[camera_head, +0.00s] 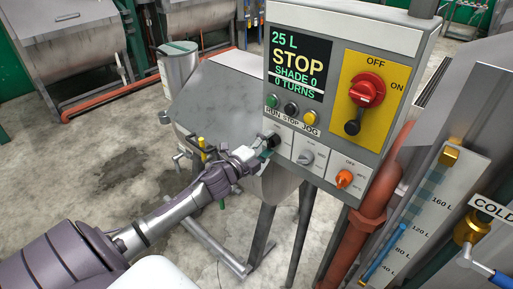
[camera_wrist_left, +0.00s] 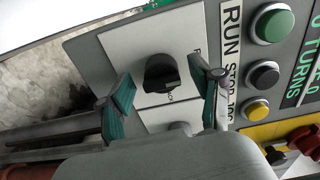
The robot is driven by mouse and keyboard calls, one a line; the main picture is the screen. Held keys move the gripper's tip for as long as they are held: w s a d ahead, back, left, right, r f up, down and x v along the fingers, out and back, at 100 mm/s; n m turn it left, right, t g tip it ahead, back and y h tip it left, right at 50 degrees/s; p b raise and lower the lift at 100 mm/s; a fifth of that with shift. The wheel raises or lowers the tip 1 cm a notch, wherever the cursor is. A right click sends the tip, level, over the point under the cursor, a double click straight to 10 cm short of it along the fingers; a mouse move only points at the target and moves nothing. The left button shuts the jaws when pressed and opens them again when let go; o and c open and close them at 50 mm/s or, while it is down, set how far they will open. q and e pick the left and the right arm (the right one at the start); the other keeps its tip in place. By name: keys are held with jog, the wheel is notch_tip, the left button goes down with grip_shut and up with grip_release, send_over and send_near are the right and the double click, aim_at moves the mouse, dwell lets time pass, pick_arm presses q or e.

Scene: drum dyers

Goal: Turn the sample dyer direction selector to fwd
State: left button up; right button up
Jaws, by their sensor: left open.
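The control panel (camera_head: 300,155) of the sample dyer has a black selector knob (camera_head: 272,140) at the left of its lower row. The knob (camera_wrist_left: 162,74) sits on a light square plate in the left wrist view; its small labels are partly covered and not clearly readable. My left gripper (camera_head: 263,155) is at the panel by this knob. In the left wrist view the gripper (camera_wrist_left: 166,98) is open, with one teal-padded finger on each side of the knob. I see no clear contact. My right gripper is not in view.
A grey knob (camera_head: 306,157) and an orange knob (camera_head: 344,178) are right of the black one. Green, black and yellow buttons (camera_head: 307,117) and a display reading STOP (camera_head: 298,60) are above. A red rotary switch (camera_head: 367,89) is at upper right. A rust-red pipe (camera_head: 365,225) stands below right.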

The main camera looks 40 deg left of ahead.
pick_arm(q)
jog(key=s+a, duration=0.1)
jog(key=s, duration=1)
jog(key=shift+s, duration=0.3)
jog(key=s+a+f+n+g+y+b, duration=0.1)
jog(key=s+a+f+n+g, duration=0.15)
jog(key=f, duration=0.95)
jog(key=s+a+f+n+g+y+b, duration=0.15)
jog(key=f+n, duration=0.25)
jog(key=f, duration=0.8)
jog(key=s+d+f+n+g+b, duration=0.15)
jog(key=s+f, duration=0.25)
jog(key=f, duration=0.4)
jog(key=s+d+f+n+g, duration=0.2)
jog(key=s+f+n+g, duration=0.15)
jog(key=f, duration=0.55)
jog(key=s+d+f+n+g+b, duration=0.1)
jog(key=s+d+f+g, duration=0.1)
jog(key=s+d+f, duration=0.3)
jog(key=s+d+f+n+g+h+b, duration=0.1)
jog(key=s+d+f, duration=0.4)
jog(key=s+f, duration=0.5)
jog(key=s+d+f+n+g+b, duration=0.1)
jog(key=s+d+f+n+g, duration=0.2)
jog(key=s, duration=1)
jog(key=d+f+g, duration=0.2)
jog(key=d+f, duration=0.1)
jog(key=f, duration=0.1)
jog(key=shift+s+f+b, duration=0.35)
